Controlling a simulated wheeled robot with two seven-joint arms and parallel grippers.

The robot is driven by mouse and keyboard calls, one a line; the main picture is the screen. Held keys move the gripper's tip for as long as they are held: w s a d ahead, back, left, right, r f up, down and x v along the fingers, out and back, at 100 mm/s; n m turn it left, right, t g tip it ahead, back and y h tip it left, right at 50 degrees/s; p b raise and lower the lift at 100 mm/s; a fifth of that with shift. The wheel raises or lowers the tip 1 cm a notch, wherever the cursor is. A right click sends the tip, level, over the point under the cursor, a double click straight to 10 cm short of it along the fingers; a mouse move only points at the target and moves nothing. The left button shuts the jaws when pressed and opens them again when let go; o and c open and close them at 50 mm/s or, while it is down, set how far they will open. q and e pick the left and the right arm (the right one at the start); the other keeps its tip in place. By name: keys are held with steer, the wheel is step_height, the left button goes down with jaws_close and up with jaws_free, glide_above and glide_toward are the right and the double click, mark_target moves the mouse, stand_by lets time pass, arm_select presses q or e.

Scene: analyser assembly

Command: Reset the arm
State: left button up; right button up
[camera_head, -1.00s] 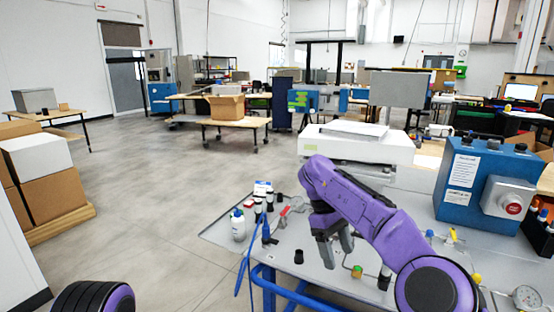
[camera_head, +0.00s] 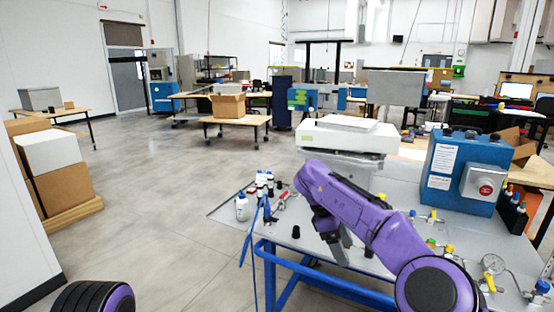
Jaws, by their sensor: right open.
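My right arm is purple and comes in from the lower right, reaching over the grey-topped workbench (camera_head: 228,212). My right gripper (camera_head: 343,250) points down over the bench's front part. It is open, and I see nothing between its fingers. Its fingertips are partly hidden by the view angle, so I cannot tell how far above the bench top they are. Of my left arm only a dark, purple-rimmed part shows at the bottom left. The left gripper is out of view.
A blue box with a red button (camera_head: 487,190) stands at the right. A pressure gauge (camera_head: 493,264) and fittings lie at the right.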

step_height(320, 180, down, 16)
steer(key=d+n+t+h, duration=0.2)
steer(key=n+t+h, duration=0.7)
steer(key=n, duration=2.1)
steer(key=s+f+n+t+y, duration=0.4)
steer(key=s+f+n+y, duration=0.35)
steer(key=f+n, duration=0.3)
steer(key=s+d+f+n+g+y, duration=0.1)
steer(key=s+d+f+n+g, duration=0.1)
steer(key=s, duration=0.9)
steer(key=s+d+f+n+g+y, duration=0.1)
steer(key=s+d+f+n+g, duration=0.2)
steer(key=s, duration=0.8)
steer(key=s+d+f+n+g+y, duration=0.1)
steer(key=s+d+n, duration=0.5)
steer(key=s, duration=0.6)
step_height(320, 180, down, 2)
steer(key=shift+d+f+g, duration=0.25)
steer(key=shift+d+g, duration=0.05)
steer(key=shift+g, duration=0.6)
steer(key=shift+c, duration=0.3)
